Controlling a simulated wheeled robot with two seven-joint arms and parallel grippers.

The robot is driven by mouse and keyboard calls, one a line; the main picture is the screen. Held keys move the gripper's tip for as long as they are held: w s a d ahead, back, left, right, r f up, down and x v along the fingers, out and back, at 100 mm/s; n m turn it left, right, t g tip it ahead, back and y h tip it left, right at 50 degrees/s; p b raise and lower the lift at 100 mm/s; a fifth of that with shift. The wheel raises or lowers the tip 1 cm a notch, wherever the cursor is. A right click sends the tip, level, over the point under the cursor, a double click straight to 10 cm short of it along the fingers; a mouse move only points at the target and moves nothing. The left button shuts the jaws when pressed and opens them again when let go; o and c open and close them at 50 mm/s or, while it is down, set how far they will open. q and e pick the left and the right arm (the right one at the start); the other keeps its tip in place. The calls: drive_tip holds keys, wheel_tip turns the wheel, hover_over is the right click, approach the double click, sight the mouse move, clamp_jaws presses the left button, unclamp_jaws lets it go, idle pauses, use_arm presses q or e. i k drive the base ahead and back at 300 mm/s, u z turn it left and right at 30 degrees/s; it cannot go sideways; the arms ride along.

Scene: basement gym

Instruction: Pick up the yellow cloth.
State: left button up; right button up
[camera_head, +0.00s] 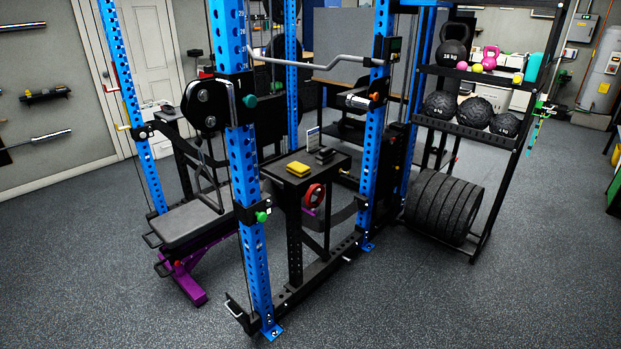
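A small folded yellow cloth (298,169) lies on top of a small black table (290,182) in the head view. The table stands within the blue-post power rack, between its front posts. A small dark object (325,155) lies beside the cloth to the right, and a small upright card or frame (313,138) stands behind it. Neither of my grippers shows in this view.
The blue rack posts (247,165) flank the table, with a curved bar (320,62) above. A padded bench (190,224) is at the left. A shelf with balls (475,110) and weight plates (440,205) is at the right. The front floor (420,300) is clear.

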sight(296, 168)
drive_tip(key=z, duration=0.8)
drive_tip(key=i, duration=1.75)
drive_tip(key=u, duration=0.4)
drive_tip(key=i, duration=1.4)
drive_tip(key=u, duration=1.05)
